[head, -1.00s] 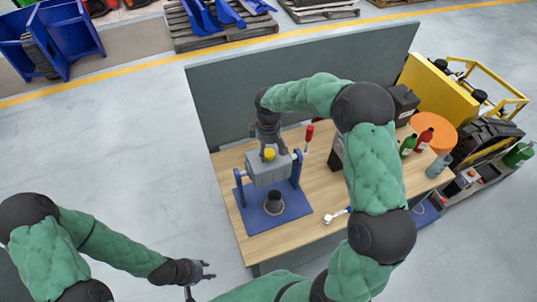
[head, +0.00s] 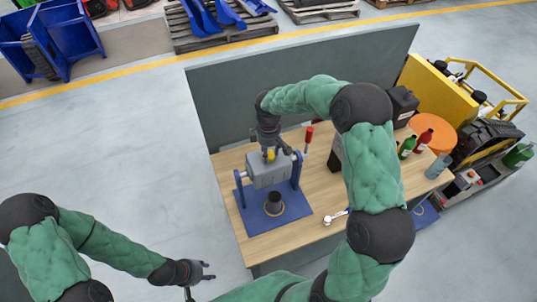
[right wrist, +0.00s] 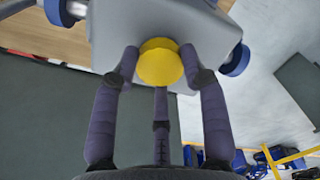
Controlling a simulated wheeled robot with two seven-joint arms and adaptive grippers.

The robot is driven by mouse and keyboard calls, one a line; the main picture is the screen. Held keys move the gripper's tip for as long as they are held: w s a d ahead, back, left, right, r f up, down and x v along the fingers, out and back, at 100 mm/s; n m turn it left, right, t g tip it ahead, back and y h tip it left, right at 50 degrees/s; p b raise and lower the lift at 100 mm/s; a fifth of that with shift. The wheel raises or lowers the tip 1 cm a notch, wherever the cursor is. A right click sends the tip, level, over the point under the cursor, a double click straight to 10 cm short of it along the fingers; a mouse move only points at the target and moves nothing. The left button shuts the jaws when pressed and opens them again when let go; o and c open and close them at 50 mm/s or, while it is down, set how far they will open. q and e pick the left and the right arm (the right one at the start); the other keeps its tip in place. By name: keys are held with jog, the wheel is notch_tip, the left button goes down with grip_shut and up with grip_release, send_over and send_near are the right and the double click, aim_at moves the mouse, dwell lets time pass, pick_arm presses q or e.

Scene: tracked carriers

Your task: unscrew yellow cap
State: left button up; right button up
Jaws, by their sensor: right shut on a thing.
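The yellow cap (head: 270,154) sits on top of a grey block-shaped housing (head: 268,173) held between blue uprights on a blue base plate (head: 255,219). In the right wrist view the yellow cap (right wrist: 160,64) is round and lies between the fingers, against the grey housing (right wrist: 200,25). My right gripper (head: 269,152) comes down from above and is shut on the cap; it also shows in the right wrist view (right wrist: 158,68). My left gripper (head: 208,271) is open and empty, off the table's front left side.
A dark cup-like piece (head: 274,202) stands on the base plate. A red-handled tool (head: 308,136) is behind the housing to the right. A wrench (head: 334,216) lies on the wooden table (head: 290,238). Bottles (head: 424,139) stand far right. A grey panel (head: 310,75) borders the back.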

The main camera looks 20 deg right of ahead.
jog(key=shift+r+n+p, duration=0.2)
jog(key=shift+n+p, duration=0.35)
jog(key=shift+n, duration=0.55)
jog(key=shift+r, duration=0.2)
jog(key=shift+r+p, duration=0.9)
jog(key=shift+r, duration=0.25)
jog(key=shift+r+p, duration=1.05)
jog(key=shift+r, duration=0.7)
